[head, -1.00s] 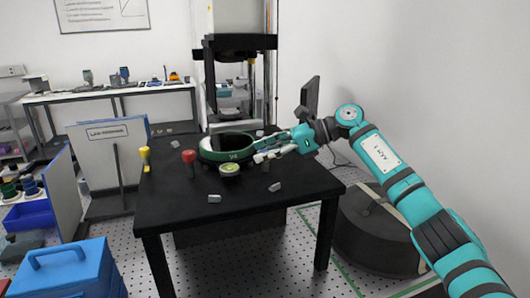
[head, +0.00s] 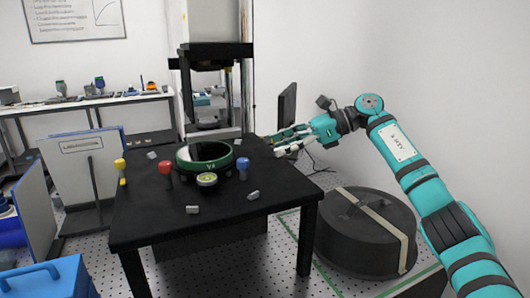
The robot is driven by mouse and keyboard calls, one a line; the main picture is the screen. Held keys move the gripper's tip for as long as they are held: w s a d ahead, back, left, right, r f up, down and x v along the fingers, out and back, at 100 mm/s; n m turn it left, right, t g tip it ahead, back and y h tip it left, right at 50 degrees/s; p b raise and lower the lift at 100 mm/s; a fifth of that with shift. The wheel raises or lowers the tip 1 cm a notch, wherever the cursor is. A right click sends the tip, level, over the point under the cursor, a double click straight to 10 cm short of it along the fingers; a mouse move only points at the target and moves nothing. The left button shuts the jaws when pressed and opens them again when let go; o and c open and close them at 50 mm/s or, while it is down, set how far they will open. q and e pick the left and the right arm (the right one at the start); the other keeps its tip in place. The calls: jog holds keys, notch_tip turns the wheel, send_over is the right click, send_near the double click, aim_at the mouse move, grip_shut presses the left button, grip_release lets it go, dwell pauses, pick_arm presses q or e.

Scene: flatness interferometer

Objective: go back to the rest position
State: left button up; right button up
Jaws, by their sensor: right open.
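My right gripper (head: 284,146) is open and empty above the right edge of the black table (head: 225,221). Its arm comes in from the right of the head view. It is apart from the green-rimmed dark ring (head: 188,165) marked V4 on the table. My left gripper is out of view.
Around the ring are a red-topped post (head: 166,169), a blue-topped post (head: 243,164), a yellow-topped post (head: 120,166), a small round green-yellow piece (head: 206,180) and several grey bits. A black press frame (head: 180,95) stands behind. A dark drum (head: 345,235) stands right of the table.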

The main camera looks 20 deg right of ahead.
jog(key=shift+s+d+r, duration=0.2)
jog(key=shift+d+r, duration=0.05)
jog(key=shift+d, duration=0.3)
